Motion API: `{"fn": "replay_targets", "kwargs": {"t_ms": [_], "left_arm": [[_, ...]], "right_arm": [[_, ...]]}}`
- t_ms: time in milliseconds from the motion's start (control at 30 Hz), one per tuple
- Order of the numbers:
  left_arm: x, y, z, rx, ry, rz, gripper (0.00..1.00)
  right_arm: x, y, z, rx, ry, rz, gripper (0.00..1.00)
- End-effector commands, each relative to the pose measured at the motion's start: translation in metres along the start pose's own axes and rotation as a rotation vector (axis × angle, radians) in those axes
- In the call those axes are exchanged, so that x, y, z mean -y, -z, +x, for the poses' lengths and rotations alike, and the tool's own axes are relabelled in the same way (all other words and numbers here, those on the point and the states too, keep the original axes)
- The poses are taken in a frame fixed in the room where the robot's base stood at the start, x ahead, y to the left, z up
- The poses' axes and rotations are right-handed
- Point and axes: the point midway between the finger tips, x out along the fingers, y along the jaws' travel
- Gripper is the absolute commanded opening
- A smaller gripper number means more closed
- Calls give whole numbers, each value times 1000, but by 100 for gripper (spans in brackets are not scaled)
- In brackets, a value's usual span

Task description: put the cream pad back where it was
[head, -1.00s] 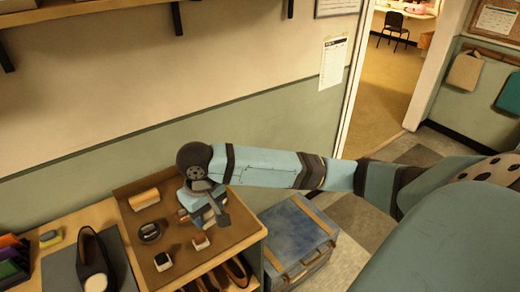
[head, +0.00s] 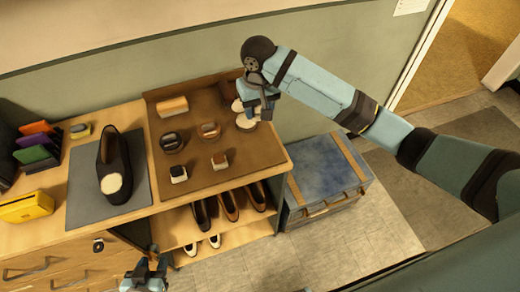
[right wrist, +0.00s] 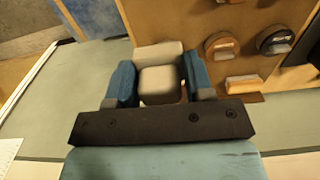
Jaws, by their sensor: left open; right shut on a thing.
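The cream pad (head: 247,122) is between the fingers of my right gripper (head: 256,108), over the back right corner of the brown tray (head: 245,165). One finger hides part of the pad in the head view. In the right wrist view the pad (right wrist: 162,85) sits between the two blue fingers, and my right gripper (right wrist: 160,88) is shut on it. I cannot tell whether the pad touches the tray. My left gripper (head: 146,278) is open at the bottom of the head view, in front of the bench and away from the tray.
The tray also holds a wood-backed brush (head: 173,105), a dark round tin (head: 172,142), a brown tin (head: 209,131) and two small blocks (head: 178,173). A dark shoe (head: 113,160) with a cream toe lies on a grey mat (head: 82,192). A blue trunk (head: 325,172) stands right of the bench.

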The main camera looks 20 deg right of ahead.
Motion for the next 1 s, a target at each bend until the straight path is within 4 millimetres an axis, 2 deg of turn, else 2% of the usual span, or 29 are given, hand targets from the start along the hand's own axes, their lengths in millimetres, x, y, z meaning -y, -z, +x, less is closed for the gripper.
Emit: {"fn": "replay_targets", "kwargs": {"t_ms": [200,400,667,900,1000], "left_arm": [[-2,5,-6,1,-1,-5,43],[-3,8,-8,-1,1,-7,43],[-2,9,-8,0,3,-7,43],[-1,12,-9,-2,5,-8,43],[-1,13,-9,-3,5,-8,43]], "right_arm": [[-2,-2,60,5,-3,2,29],[-2,-1,108,3,-3,2,29],[-2,-1,135,2,-1,1,29],[-2,-1,168,2,-2,2,29],[-2,-1,173,0,-1,1,29]]}}
